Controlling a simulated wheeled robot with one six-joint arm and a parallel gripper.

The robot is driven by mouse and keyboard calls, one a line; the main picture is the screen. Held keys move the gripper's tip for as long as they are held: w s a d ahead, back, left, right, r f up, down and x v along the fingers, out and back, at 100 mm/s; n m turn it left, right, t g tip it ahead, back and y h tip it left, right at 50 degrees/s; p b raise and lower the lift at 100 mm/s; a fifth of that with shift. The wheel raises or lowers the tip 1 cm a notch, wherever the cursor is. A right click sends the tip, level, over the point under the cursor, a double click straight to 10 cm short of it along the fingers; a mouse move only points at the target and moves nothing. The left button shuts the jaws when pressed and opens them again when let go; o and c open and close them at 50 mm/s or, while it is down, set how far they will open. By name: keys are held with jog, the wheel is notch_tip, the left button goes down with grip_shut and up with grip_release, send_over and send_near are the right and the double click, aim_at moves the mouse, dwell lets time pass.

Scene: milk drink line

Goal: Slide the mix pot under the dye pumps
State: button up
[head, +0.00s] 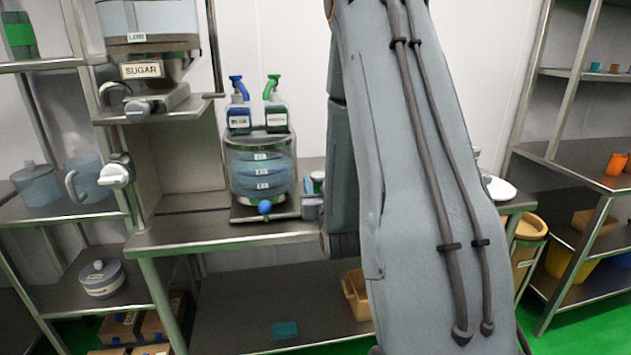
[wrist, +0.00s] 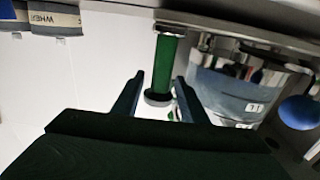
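The mix pot (head: 240,160) is a clear, round vessel with volume labels and a blue tap, on the steel bench. It shows at the right in the wrist view (wrist: 225,85), where the scene appears upside down. The dye pumps, one blue (head: 238,110) and one green (head: 276,112), appear directly above its rim; their exact depth is unclear. My gripper (wrist: 157,85) is open, its two dark fingers apart. A green cylinder with a dark end (wrist: 166,62) appears between them, beside the pot; I cannot tell whether it touches either finger. My arm hides the bench right of the pot.
A sugar dispenser (head: 150,72) hangs at upper left. Jugs (head: 36,186) and a lidded pot (head: 102,278) stand on the left shelves. A bench edge (head: 220,236) runs in front of the mix pot. A right rack (head: 570,155) holds small orange containers.

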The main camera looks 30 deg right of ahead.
jog(key=shift+v, duration=1.7)
